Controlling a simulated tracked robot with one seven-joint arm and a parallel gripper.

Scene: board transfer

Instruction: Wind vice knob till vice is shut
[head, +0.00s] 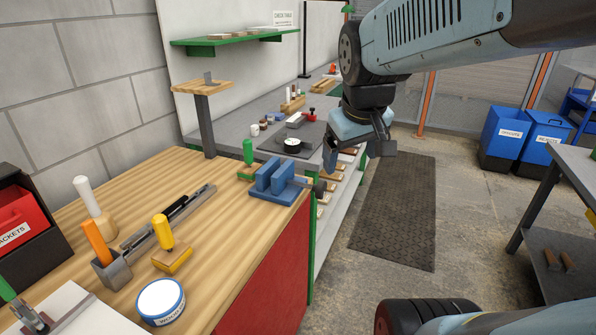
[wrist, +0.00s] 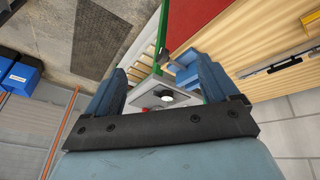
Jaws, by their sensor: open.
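The blue vice (head: 277,193) sits near the right edge of the wooden bench top. Its two upright jaws stand apart with a narrow gap. A screw runs out to the right from it to the dark vice knob (head: 320,186), which juts past the bench edge. My gripper (head: 358,156) is open and empty, above and to the right of the knob and apart from it. In the wrist view, the open fingers of my gripper (wrist: 163,78) frame the scene, with the knob (wrist: 163,56) and part of the vice (wrist: 188,73) beyond them.
Behind the vice is a grey bench (head: 235,141) with a dark plate and a round gauge. A green-handled tool (head: 248,153) stands close behind the vice. A yellow-handled stamp (head: 165,232) and round tin (head: 161,301) stand nearer. The floor mat (head: 395,212) is clear.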

